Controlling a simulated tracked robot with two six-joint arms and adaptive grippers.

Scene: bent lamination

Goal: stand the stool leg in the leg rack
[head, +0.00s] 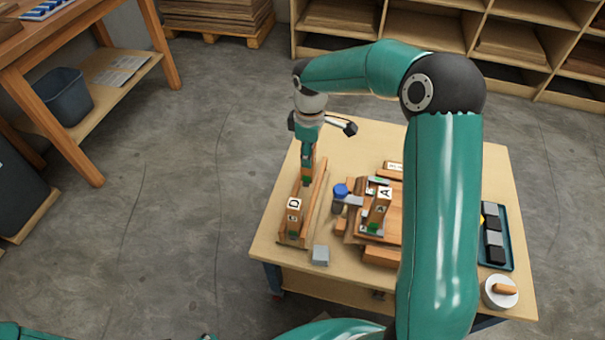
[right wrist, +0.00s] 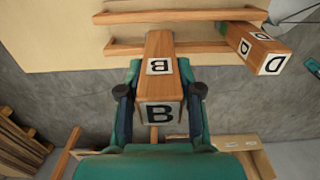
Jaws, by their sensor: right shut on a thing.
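My right gripper (head: 307,153) is shut on a wooden stool leg marked B (right wrist: 159,68), gripped between both fingers in the right wrist view. In the head view the leg points down over the far part of the leg rack (head: 321,190), a pair of parallel wooden rails. The rails also show in the right wrist view (right wrist: 215,47), with the leg's far end overlapping one. I cannot tell whether it touches the rack. A leg marked D (head: 293,207) stands at the rack's near end. A leg marked A (head: 383,195) stands on the wooden pieces to the right. My left gripper is out of view.
The table (head: 275,231) also holds a blue-topped item (head: 341,191), a grey block (head: 320,255), a teal tray (head: 509,262) of dark and grey blocks, and a round white dish (head: 494,300). My right arm hides part of the table's middle.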

